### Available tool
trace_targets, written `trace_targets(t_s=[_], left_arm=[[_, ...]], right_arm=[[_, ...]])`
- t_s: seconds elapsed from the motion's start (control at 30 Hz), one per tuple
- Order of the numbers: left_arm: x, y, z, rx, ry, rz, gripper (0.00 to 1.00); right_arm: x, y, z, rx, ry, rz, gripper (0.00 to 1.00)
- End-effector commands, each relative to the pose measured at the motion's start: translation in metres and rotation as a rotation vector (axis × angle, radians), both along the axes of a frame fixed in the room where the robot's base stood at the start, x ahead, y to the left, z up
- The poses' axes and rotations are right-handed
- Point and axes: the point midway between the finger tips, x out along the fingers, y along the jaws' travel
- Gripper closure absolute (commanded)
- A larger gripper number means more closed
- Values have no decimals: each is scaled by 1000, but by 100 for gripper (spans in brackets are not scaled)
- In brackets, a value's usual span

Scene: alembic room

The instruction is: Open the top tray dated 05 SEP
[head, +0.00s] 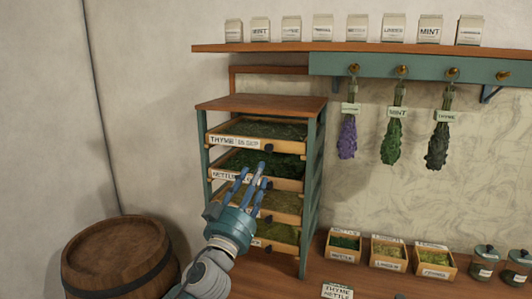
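A drying rack with a wooden top (262,104) and teal posts stands against the wall, with several trays of herbs stacked in it. The top tray (285,144) holds dark green herbs. Its front label (234,142) reads THYME and what looks like 18 SEP, and it has a dark knob (269,149) at the right. The tray below (285,183) has a label starting NETTLE, partly hidden by my fingers. My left gripper (252,170) is in front of this second tray, below the top tray's knob, fingers up, spread and empty. It hides parts of the lower trays. My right gripper is out of view.
A wooden barrel (117,253) stands at lower left. Small labelled herb boxes (390,253) and jars (484,263) sit on the counter at right. Herb bundles (394,137) hang from pegs under a shelf (300,48) of packets. The wall left of the rack is bare.

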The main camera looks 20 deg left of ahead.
Motion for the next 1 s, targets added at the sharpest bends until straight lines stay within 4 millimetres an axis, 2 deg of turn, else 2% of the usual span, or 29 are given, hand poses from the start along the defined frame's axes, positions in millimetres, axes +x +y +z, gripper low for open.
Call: trace_targets(t_s=[0.3,0.5,0.67,0.93,1.0], left_arm=[[55,-1,27,-1,2,3,62],[80,-2,35,-1,2,3,62],[89,-3,37,-2,3,1,62],[90,-3,36,-3,3,1,62],[90,-3,36,-3,3,1,76]], right_arm=[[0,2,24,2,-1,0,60],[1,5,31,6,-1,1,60],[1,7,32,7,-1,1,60],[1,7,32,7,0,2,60],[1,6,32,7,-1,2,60]])
